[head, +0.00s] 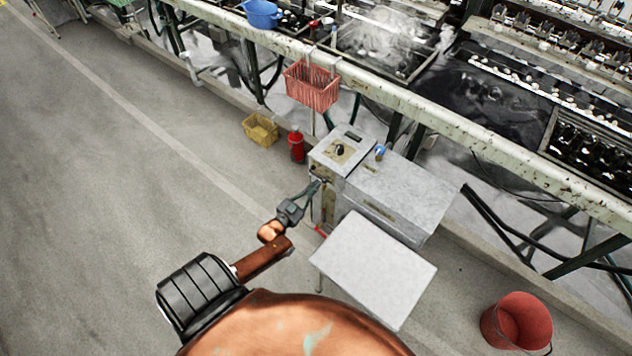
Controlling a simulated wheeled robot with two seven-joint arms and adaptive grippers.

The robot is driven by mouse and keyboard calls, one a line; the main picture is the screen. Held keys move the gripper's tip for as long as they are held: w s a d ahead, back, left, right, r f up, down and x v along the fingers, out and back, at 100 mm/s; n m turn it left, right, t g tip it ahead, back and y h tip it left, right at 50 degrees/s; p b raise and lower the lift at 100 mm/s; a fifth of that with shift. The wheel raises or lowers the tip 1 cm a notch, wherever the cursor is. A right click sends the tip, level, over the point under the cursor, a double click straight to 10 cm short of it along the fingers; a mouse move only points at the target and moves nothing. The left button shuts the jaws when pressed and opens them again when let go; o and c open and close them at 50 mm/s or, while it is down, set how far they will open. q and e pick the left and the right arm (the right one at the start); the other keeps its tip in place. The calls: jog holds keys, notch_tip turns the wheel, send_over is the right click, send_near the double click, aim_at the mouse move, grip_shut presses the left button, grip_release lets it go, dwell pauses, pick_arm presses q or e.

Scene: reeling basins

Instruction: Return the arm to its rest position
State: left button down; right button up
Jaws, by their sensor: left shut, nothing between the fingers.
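My left arm comes in from the bottom of the head view. Its copper-coloured and black links reach up toward the middle. My left gripper (314,186) is dark grey, shut and empty. Its fingertips are in front of the left side of a grey metal control cabinet (326,151) with a dark knob on top. I cannot tell whether they touch it. My right gripper is not in view.
A grey box (400,192) and a pale flat panel (374,266) stand right of the gripper. A red bottle (296,146), yellow basket (261,129) and red bucket (517,321) are on the floor. A red basket (311,86) hangs from the basin rail. The left floor is clear.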

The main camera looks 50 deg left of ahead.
pick_arm(q)
jog(key=s+d+f, duration=0.1)
jog(key=s, duration=0.6)
jog(key=shift+p, duration=0.3)
jog(key=shift+s+f, duration=0.1)
